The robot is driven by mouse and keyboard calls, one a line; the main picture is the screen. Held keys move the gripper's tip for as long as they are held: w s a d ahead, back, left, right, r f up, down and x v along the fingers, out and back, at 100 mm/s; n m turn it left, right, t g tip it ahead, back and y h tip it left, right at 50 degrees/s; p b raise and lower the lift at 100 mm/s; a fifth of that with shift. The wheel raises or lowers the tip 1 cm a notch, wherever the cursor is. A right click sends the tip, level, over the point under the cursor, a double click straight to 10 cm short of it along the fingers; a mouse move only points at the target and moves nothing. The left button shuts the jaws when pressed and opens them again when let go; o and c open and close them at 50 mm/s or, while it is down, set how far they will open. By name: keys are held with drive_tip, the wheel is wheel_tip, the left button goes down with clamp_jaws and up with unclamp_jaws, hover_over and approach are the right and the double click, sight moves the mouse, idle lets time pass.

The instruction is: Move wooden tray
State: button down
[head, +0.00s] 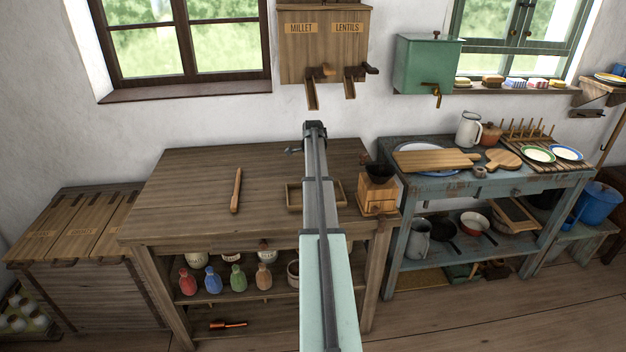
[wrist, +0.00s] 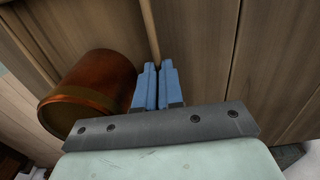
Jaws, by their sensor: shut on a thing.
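The wooden tray (head: 294,197) is a shallow box on the right half of the brown wooden table in the head view. My arm crosses in front of its middle, so only its left and right parts show. In the wrist view my gripper (wrist: 158,88) has its two blue fingers nearly together, shut on a thin wooden edge, seemingly the tray's wall (wrist: 151,35). In the head view my gripper is mostly hidden behind my arm. I cannot tell whether the tray touches the tabletop.
An orange-brown pot (wrist: 95,88) is close left of my fingers. A coffee grinder (head: 377,190) stands right of the tray. A rolling pin (head: 236,190) lies left on the table (head: 190,180); the tabletop between is clear. Millet and lentil dispensers (head: 322,50) hang above.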

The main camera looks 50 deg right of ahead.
drive_tip(key=shift+w+d, duration=0.1)
drive_tip(key=shift+w, duration=0.05)
drive_tip(key=shift+w+d, duration=4.25)
drive_tip(key=shift+d, duration=0.05)
drive_tip(key=c, duration=1.2)
unclamp_jaws()
